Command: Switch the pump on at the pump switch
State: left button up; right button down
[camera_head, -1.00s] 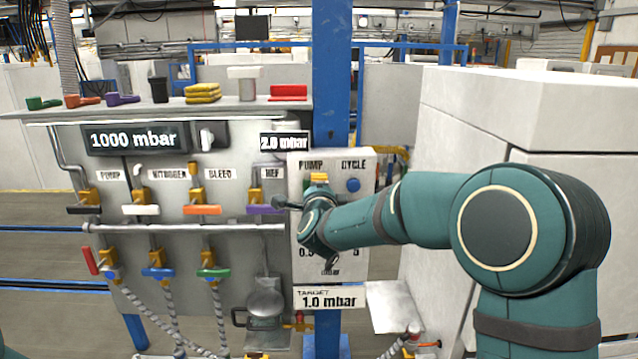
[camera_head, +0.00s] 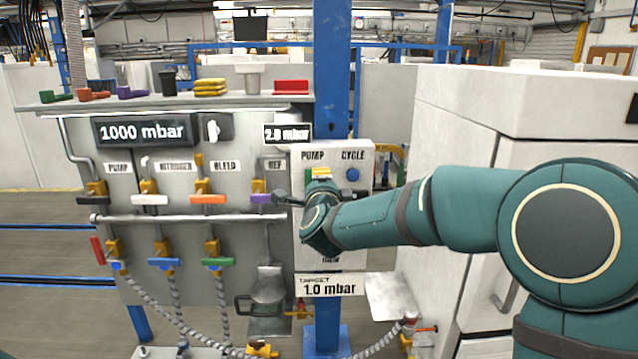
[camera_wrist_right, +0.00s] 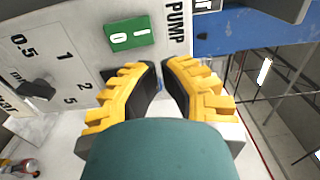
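The pump switch (camera_head: 309,176) is a green rocker under the PUMP label on the pale control box (camera_head: 362,205) mounted on the blue post. In the right wrist view the green switch (camera_wrist_right: 130,32) shows its 0 and line marks, just beyond and left of the fingertips. My right gripper (camera_head: 320,173), with yellow fingers, is in front of the box at the switch. In the wrist view its fingertips (camera_wrist_right: 161,65) are close together with only a narrow gap and nothing held. I cannot tell whether they touch the switch. My left gripper is out of view.
A blue CYCLE button (camera_head: 353,174) sits right of the switch. A dark knob (camera_wrist_right: 38,90) with a number scale is on the same box, mostly hidden in the head view. The valve panel (camera_head: 235,250) stands left, a white cabinet (camera_head: 480,120) right.

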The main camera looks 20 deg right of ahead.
jog(key=v, duration=0.6)
jog(key=shift+d+r, duration=0.2)
jog(key=shift+r, duration=0.1)
jog(key=s+a+f+n+g+y, duration=0.1)
jog(key=a+f+n+g+y, duration=0.3)
jog(key=f, duration=1)
jog(key=s+a+f+n+g+y, duration=0.15)
jog(key=f+n, duration=0.55)
jog(key=f, duration=0.8)
jog(key=s+a+f+n+g+y, duration=0.1)
jog(key=s+f+n+g, duration=0.3)
jog(key=s+f, duration=0.6)
jog(key=s+a+f+n+g+y, duration=0.2)
jog(key=s+a+f+n+g, duration=0.2)
jog(key=s+f, duration=0.7)
jog(key=shift+s+f+g+b, duration=0.25)
jog(key=shift+s+g+b, duration=0.1)
jog(key=shift+s+g, duration=0.6)
